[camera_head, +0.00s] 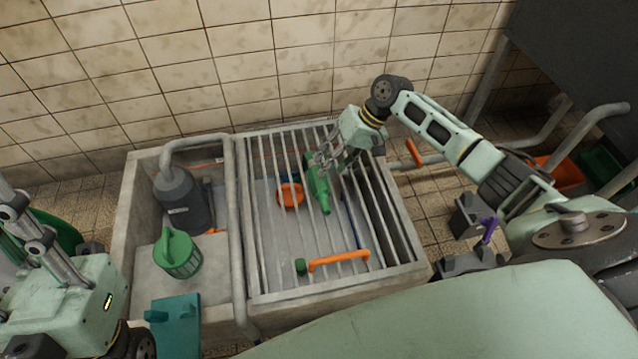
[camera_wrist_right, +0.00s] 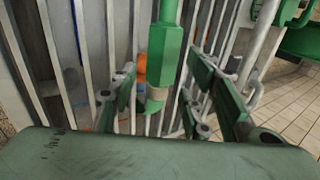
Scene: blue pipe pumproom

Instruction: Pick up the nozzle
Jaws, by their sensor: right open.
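The green nozzle (camera_head: 318,187) lies on the bars of the metal grate (camera_head: 262,235), over the right part of the concrete basin. My right gripper (camera_head: 328,160) is just above its far end, pointing down. In the right wrist view the nozzle (camera_wrist_right: 164,52) shows between and beyond the open fingers (camera_wrist_right: 160,100), with no clear contact. Its far end is partly hidden by the gripper in the head view. My left gripper (camera_head: 28,225) is partly in view at the left edge, far from the nozzle; its fingertips are not clear.
An orange handle (camera_head: 339,260) and an orange ring-like part (camera_head: 291,195) are at the grate. A green basket (camera_head: 178,254) and a dark pump (camera_head: 182,200) stand in the left compartment. A grey pipe (camera_head: 240,225) separates the sides. A tiled wall (camera_head: 230,60) stands behind.

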